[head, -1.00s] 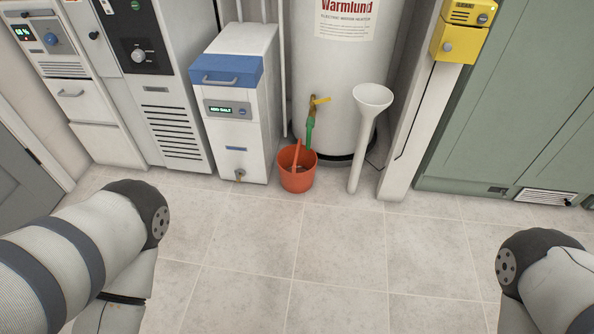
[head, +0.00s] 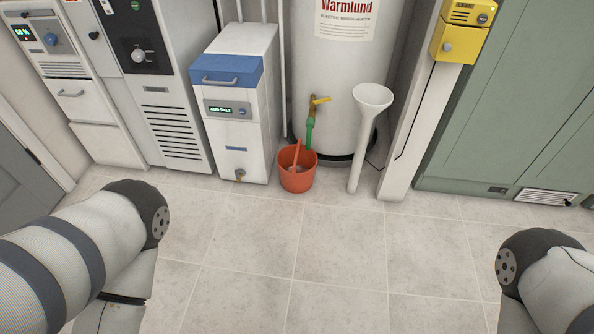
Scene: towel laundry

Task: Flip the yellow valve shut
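The yellow valve (head: 321,100) is a small lever on a brass tap (head: 312,105) low on the front of the white water heater (head: 335,85). The lever points out to the right, roughly level. A green hose piece (head: 310,131) hangs below the tap and leads down toward an orange bucket (head: 297,177) on the floor. Both of my arms show at the lower left and lower right corners, well away from the valve. Neither gripper is in view.
A white softener cabinet (head: 238,140) with a blue lid stands left of the bucket. A white funnel-topped stand (head: 372,98) and a post with a yellow box (head: 458,45) stand to the right. Green cabinets (head: 520,110) line the right. The tiled floor (head: 330,250) in front is clear.

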